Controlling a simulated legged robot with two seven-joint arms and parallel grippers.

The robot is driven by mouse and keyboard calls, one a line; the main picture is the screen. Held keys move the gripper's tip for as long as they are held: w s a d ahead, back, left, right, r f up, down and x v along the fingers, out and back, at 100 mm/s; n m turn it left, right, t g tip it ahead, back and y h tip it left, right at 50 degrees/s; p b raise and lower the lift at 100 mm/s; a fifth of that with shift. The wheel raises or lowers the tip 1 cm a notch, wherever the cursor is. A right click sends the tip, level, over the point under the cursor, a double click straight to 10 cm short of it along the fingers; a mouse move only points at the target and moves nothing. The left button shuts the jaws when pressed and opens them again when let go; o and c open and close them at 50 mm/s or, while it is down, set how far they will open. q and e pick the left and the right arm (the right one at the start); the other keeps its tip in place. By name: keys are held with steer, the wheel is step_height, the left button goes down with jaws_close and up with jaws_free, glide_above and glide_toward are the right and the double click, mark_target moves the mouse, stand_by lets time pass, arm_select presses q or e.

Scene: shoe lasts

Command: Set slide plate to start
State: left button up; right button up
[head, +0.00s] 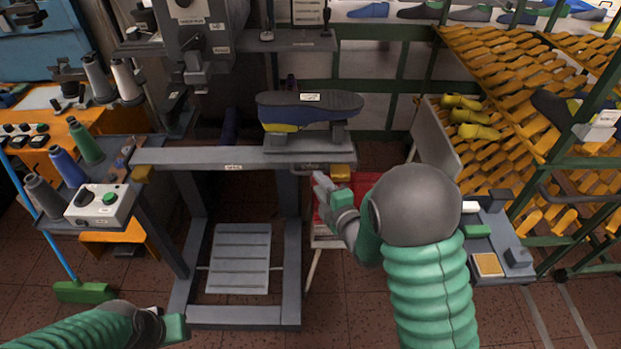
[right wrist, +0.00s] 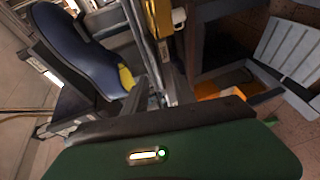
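The slide plate (head: 300,147) is a grey plate at the right end of a long grey rail (head: 200,157) in the head view. It carries a navy and yellow shoe (head: 310,112), which also shows in the right wrist view (right wrist: 75,50). My right gripper (head: 328,190) is just below the rail's right end, beside a yellow block (head: 340,172). Whether it touches the plate or a handle is unclear, and its fingers are too small and hidden to read. My left gripper (head: 174,328) is low at the bottom left, away from the rail, its fingers unclear.
A control box (head: 100,205) with a green button and thread cones stand on the left. A grey press (head: 200,40) stands above the rail. A red crate (head: 375,185) is behind my right arm.

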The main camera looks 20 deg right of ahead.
mark_target(311, 173)
steer(key=shift+x, duration=3.3)
steer(key=shift+r, duration=0.1)
steer(key=shift+c, duration=0.4)
steer(key=shift+d, duration=0.1)
jaws_close()
steer(key=shift+s+f, duration=0.15)
steer(key=shift+f, duration=0.1)
